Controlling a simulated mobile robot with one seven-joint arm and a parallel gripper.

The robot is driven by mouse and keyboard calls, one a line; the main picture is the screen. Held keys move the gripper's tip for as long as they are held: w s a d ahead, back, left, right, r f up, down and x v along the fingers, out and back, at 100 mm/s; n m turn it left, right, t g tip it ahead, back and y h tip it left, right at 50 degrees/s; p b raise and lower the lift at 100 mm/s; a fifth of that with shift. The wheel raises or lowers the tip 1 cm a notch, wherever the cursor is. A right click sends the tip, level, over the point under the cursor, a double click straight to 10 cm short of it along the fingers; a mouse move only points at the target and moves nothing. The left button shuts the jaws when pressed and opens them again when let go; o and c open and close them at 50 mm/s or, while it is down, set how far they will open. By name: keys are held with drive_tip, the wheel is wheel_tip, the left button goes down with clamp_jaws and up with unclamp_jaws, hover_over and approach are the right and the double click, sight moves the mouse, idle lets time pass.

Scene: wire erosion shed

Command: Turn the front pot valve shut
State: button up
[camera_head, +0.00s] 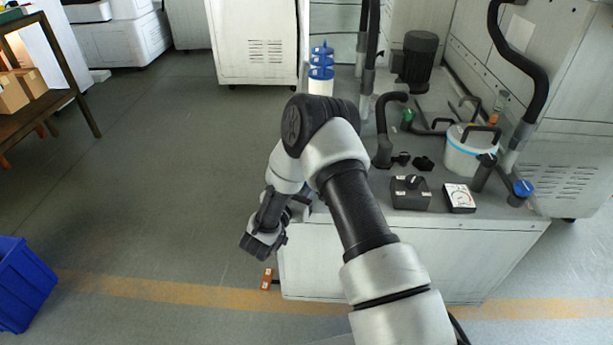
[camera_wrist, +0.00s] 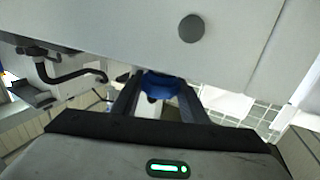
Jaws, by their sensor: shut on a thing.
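My gripper (camera_wrist: 160,80) shows in the wrist view with its two dark fingers on either side of a blue part (camera_wrist: 160,88), shut on it. The blue part looks like a valve knob, and a pale surface lies just beyond it. In the head view, my gripper (camera_head: 304,198) is at the left end of the bench, partly hidden by my arm. Only a little blue shows there. How far the knob is turned cannot be told.
The grey bench (camera_head: 460,222) carries a white pot with a blue band (camera_head: 465,158), a black box with a knob (camera_head: 410,192) and a dial gauge (camera_head: 459,198). A blue bin (camera_head: 25,280) stands at far left. The floor (camera_head: 150,180) between is clear.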

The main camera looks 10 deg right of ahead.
drive_tip(key=m+g+h, duration=0.4)
drive_tip(key=g, duration=0.1)
drive_tip(key=shift+a+f+m+h, duration=0.1)
drive_tip(key=shift+a+m+h, duration=0.05)
drive_tip(key=shift+m+h, duration=0.2)
drive_tip(key=shift+m+g+h, duration=0.95)
drive_tip(key=shift+m+g, duration=0.6)
drive_tip(key=shift+g, duration=0.95)
drive_tip(key=shift+m+g, duration=0.3)
drive_tip(key=shift+g, duration=0.2)
drive_tip(key=o, duration=1.1)
drive_tip(key=shift+c, duration=0.2)
drive_tip(key=s+a, duration=0.3)
drive_tip(key=a, duration=1.3)
drive_tip(key=shift+s+a, duration=0.2)
drive_tip(key=shift+a, duration=0.2)
